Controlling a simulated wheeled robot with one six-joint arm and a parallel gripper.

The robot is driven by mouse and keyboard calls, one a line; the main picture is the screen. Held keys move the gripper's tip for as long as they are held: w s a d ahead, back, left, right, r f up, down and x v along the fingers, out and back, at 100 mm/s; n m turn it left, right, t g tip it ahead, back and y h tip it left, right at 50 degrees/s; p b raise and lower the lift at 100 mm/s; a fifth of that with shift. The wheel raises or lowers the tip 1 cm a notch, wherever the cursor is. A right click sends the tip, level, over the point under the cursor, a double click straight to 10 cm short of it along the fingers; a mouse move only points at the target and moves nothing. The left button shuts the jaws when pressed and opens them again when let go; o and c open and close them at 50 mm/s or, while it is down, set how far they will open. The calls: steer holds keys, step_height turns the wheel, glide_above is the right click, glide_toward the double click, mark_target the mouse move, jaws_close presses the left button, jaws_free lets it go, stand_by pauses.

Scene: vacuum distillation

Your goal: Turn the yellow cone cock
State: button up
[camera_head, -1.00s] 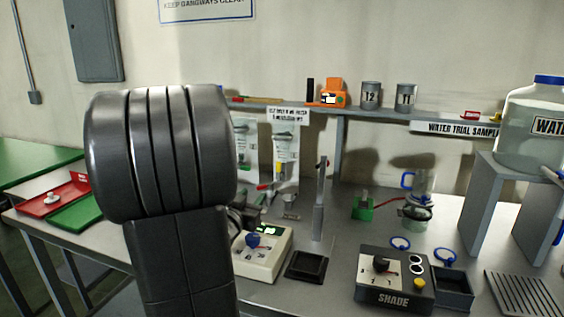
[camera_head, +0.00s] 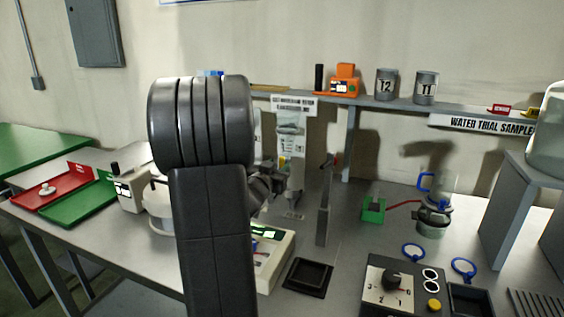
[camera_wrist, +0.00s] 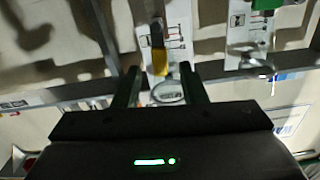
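The yellow cone cock (camera_wrist: 159,66) shows in the wrist view as a yellow piece with a dark part, in front of a white printed card. A small yellow spot by the hanging glassware in the head view (camera_head: 281,161) seems to be the same cock. My gripper (camera_wrist: 161,78) is open, its two dark fingers apart on either side of the cock in the picture. No contact shows, and I cannot tell how deep the cock sits between the fingers. A clear, round glass part lies below the cock in the wrist view. In the head view my arm hides most of the gripper.
A grey upright post (camera_head: 325,205) stands right of the glassware. A black tray (camera_head: 307,277) and a control box (camera_head: 388,284) are in front. A green part (camera_wrist: 268,4) sits right of the cock in the wrist view. A shelf (camera_head: 400,104) runs behind.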

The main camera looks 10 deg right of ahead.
mark_target(281, 162)
steer(key=shift+x, duration=2.1)
jaws_close()
